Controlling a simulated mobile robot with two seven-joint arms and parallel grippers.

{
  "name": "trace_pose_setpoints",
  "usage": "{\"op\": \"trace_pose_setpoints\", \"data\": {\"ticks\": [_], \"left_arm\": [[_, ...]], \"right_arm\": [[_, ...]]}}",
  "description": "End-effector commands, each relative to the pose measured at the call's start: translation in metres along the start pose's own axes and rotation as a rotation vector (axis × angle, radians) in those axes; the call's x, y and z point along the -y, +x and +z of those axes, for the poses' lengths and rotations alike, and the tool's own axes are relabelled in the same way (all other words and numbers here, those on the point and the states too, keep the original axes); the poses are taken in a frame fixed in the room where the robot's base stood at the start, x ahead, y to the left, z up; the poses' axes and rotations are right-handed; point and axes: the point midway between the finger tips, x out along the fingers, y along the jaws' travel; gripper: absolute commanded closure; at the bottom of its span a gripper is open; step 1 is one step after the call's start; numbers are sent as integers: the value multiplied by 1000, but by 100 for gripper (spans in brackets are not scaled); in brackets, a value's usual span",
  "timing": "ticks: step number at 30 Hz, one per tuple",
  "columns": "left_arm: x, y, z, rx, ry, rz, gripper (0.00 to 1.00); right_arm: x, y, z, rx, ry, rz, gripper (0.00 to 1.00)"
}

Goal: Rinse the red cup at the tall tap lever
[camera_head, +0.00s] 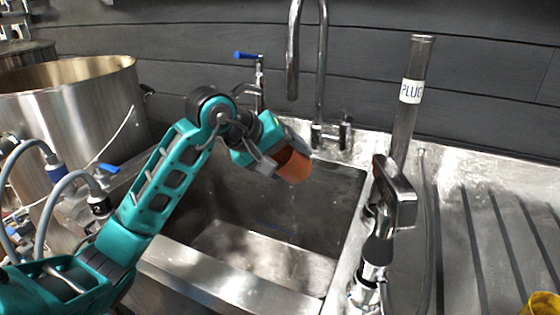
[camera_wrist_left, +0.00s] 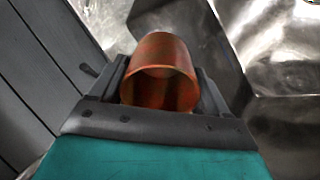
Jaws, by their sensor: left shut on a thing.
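The red cup (camera_head: 293,166), orange-red in this light, is held over the sink basin (camera_head: 270,262). My left gripper (camera_head: 282,152) is shut on it. In the left wrist view the cup (camera_wrist_left: 160,48) sits between the two fingers (camera_wrist_left: 160,88), and its open mouth faces the camera. The cup is tilted, and I see no water in it. The tall tap (camera_head: 322,75) has a hooked spout ending above the cup and a small lever (camera_head: 345,130) at its base. No water runs from the spout. My right gripper is not in view.
A smaller tap with a blue handle (camera_head: 247,55) stands behind the basin. A steel tube marked PLUG (camera_head: 411,90) and a metal fitting (camera_head: 395,190) stand right of the basin. A large steel pot (camera_head: 70,110) is at left. A ribbed drainboard (camera_head: 485,240) lies right.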

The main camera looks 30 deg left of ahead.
Motion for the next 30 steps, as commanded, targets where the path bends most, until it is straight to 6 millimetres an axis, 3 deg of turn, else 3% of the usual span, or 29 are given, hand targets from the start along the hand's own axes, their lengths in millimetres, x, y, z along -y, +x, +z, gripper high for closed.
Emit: {"op": "trace_pose_setpoints", "data": {"ticks": [15, 30], "left_arm": [[-6, 32, -29, 0, 1, 0, 54], [-6, 35, -32, 0, 1, 0, 54]], "right_arm": [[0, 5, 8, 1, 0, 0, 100], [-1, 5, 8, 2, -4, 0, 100]]}}
